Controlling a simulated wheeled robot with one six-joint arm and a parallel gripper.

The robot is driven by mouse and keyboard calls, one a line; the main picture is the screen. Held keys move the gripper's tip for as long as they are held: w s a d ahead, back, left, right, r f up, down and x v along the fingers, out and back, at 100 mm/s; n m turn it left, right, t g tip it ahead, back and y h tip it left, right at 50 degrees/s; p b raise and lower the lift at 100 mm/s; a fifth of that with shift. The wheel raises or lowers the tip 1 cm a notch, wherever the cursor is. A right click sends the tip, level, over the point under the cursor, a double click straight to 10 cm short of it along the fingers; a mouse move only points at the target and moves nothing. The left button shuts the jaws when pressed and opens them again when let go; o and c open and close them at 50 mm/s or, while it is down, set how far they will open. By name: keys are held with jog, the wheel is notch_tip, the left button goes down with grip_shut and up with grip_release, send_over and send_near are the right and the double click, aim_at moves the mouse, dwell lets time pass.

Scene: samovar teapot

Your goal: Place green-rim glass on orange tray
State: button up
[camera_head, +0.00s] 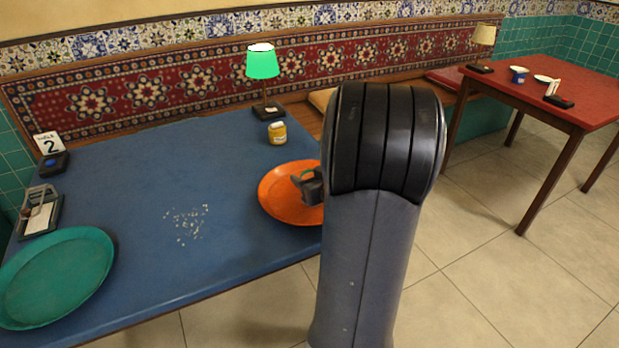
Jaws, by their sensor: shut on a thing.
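The orange tray (275,206) lies on the blue table near its right edge. My gripper (303,182) is over the tray, partly hidden behind my arm. A small green rim, that of the green-rim glass (307,174), shows at the jaws, and my gripper is shut on this glass. Most of the glass is hidden, so I cannot tell whether its base touches the tray.
A green tray (55,278) lies at the table's front left. White crumbs (187,222) lie mid-table on the blue table (150,180). A yellow jar (277,133) and a green-shaded lamp (263,63) stand behind the orange tray. A red table (565,92) stands at right.

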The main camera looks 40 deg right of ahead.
jog(key=shift+f, duration=0.25)
jog(key=o, duration=1)
jog(key=shift+r, duration=0.1)
jog(key=shift+r, duration=0.25)
jog(key=p+v, duration=0.3)
jog(key=v, duration=0.7)
jog(key=shift+s+r, duration=0.1)
jog(key=shift+s, duration=0.15)
jog(key=shift+s+a+r, duration=0.1)
jog(key=shift+s+a, duration=0.05)
jog(key=shift+s, duration=0.55)
